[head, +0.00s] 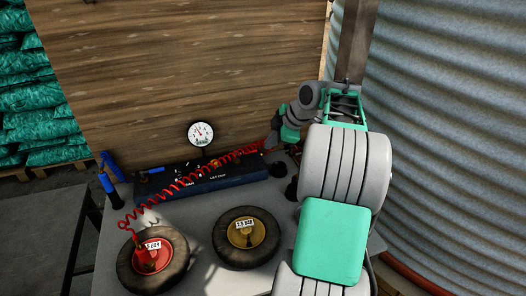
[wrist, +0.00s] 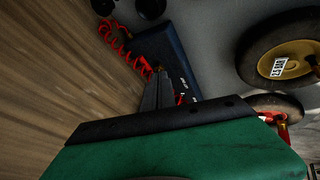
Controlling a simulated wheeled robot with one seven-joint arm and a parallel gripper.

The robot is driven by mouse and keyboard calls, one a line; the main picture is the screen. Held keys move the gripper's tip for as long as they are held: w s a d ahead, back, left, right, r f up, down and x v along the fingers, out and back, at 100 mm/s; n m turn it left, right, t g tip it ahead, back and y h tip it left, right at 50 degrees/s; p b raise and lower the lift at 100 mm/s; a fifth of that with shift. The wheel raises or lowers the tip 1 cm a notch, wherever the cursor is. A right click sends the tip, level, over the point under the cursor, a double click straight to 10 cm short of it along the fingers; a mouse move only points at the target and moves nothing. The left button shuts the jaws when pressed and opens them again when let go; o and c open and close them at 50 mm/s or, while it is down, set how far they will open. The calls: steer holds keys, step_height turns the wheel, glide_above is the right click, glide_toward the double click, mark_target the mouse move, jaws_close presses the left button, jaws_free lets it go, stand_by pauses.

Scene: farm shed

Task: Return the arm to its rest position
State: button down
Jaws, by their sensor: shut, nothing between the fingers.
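My gripper (wrist: 161,72) shows in the wrist view as two narrow grey fingers shut together, with nothing between them. The fingertips are over one end of a dark blue inflator box (wrist: 180,55). In the head view my arm rises from the lower right and bends back toward the wooden wall. Its wrist is near the right end of the inflator box (head: 210,186); the fingertips cannot be made out there. A red coiled hose (head: 180,184) runs from near my wrist to the red-hubbed wheel (head: 150,275).
A yellow-hubbed wheel (head: 247,254) lies beside the red-hubbed one on the grey table (head: 205,220). A round gauge (head: 201,134) stands behind the box. A wooden wall (head: 180,70) and corrugated metal (head: 450,130) are close. Green sacks (head: 35,90) are at left.

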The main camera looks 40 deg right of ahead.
steer(key=s+a+r+m+g+p, duration=0.1)
steer(key=s+a+r+m, duration=0.15)
steer(key=a, duration=0.85)
steer(key=s+a+r+m+g+p, duration=0.1)
steer(key=s+a+m+p, duration=0.2)
steer(key=a, duration=0.8)
steer(key=s+a+f+m+h, duration=0.1)
steer(key=s+a+f+m, duration=0.1)
steer(key=s, duration=0.4)
steer(key=s+a+f+m+g+h, duration=0.1)
steer(key=s+a+f+m, duration=0.2)
steer(key=s, duration=0.4)
steer(key=shift+s+a+m, duration=0.15)
steer(key=shift+a+m, duration=0.7)
steer(key=shift+a, duration=0.3)
